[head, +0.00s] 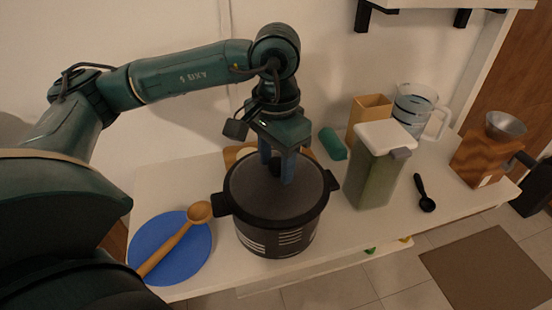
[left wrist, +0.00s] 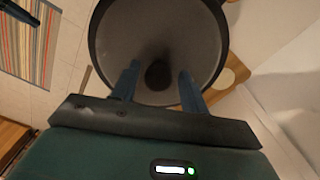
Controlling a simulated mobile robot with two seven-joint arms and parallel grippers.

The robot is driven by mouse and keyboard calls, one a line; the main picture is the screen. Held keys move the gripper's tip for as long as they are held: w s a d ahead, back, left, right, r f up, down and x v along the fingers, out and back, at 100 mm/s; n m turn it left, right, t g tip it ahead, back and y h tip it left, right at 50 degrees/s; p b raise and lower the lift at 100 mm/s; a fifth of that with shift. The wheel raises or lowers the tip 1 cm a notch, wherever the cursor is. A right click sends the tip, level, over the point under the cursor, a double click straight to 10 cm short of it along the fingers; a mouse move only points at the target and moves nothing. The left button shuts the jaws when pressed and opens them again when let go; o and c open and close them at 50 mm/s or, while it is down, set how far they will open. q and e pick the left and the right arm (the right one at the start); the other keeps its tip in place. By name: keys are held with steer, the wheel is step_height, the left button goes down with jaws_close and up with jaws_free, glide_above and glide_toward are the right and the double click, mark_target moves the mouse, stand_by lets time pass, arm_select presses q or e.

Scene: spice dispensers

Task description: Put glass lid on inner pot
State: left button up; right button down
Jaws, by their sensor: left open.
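The pot (head: 275,236) is dark with light stripes on its side and two side handles, and it stands on the white table. A dark round lid (head: 262,197) covers its top, and the lid also fills much of the left wrist view (left wrist: 158,38). My left gripper (head: 277,180) points down over the far part of the lid. Its two blue fingers (left wrist: 158,84) are apart, one on each side of the lid's dark knob (left wrist: 158,75). I cannot tell whether they touch the knob. My right gripper is not in view.
A blue plate (head: 178,262) with a wooden spoon (head: 176,241) lies left of the pot. A green container with a white lid (head: 376,172), a black scoop (head: 425,195), a clear pitcher (head: 410,108) and a wooden grinder (head: 482,160) stand right. A green cylinder (head: 333,144) is behind.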

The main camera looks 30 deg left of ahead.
mark_target(277, 161)
arm_select(q)
step_height(277, 161, up, 12)
stand_by(0.5)
steer(key=shift+d+f, duration=0.1)
steer(key=shift+f, duration=0.05)
stand_by(0.3)
